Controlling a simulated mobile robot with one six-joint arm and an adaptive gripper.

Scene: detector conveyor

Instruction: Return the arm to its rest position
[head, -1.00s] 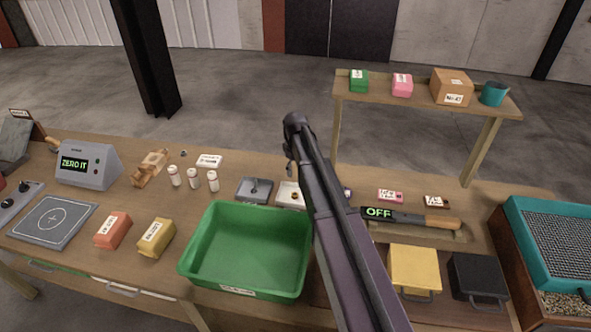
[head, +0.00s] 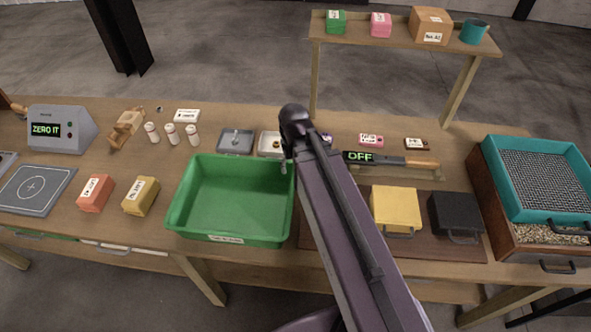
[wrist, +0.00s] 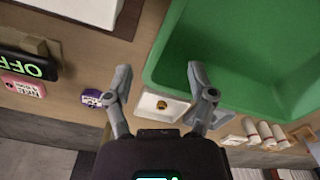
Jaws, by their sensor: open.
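My arm rises from the bottom of the head view across the workbench (head: 250,268), with its end above the right side of the green bin (head: 180,195). My gripper (wrist: 158,72) shows in the wrist view with its two fingers spread apart and nothing between them. The green bin (wrist: 205,40) fills the upper right there, beside the right finger. In the head view the fingers are mostly hidden behind my arm.
A wand reading OFF (head: 390,161) lies right of my arm, behind a yellow box (head: 397,207) and a black box (head: 455,212). A teal sieve (head: 535,180) stands at the far right. White bottles (head: 172,134) stand behind the bin. A raised shelf (head: 400,38) stands at the back.

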